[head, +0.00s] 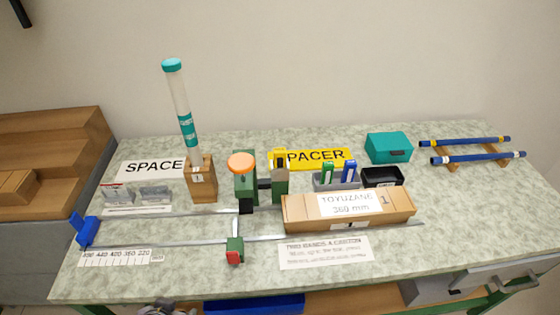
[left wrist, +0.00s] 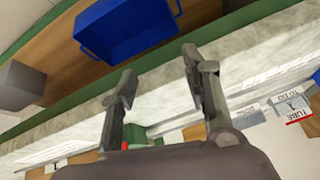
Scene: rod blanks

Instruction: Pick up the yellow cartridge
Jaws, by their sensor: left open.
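A small yellow piece (head: 279,158), which looks like the yellow cartridge, stands behind the green fixture (head: 245,187), at the left end of the yellow sign. Its lower part is partly hidden. A green cartridge (head: 327,172) and a blue cartridge (head: 348,171) stand in a grey holder (head: 324,184) to its right. My left gripper (left wrist: 158,70) is open and empty in the left wrist view, over the table's front edge. I cannot make out the yellow cartridge in that view. My right gripper is not in view.
A clear tube with teal bands (head: 180,105) rises from a wooden block (head: 201,184). A cardboard box (head: 298,207) lies in front of the holder. A black tray (head: 382,177), a teal box (head: 388,148) and blue rods (head: 478,157) are to the right. A blue bin (left wrist: 125,28) sits below the tabletop.

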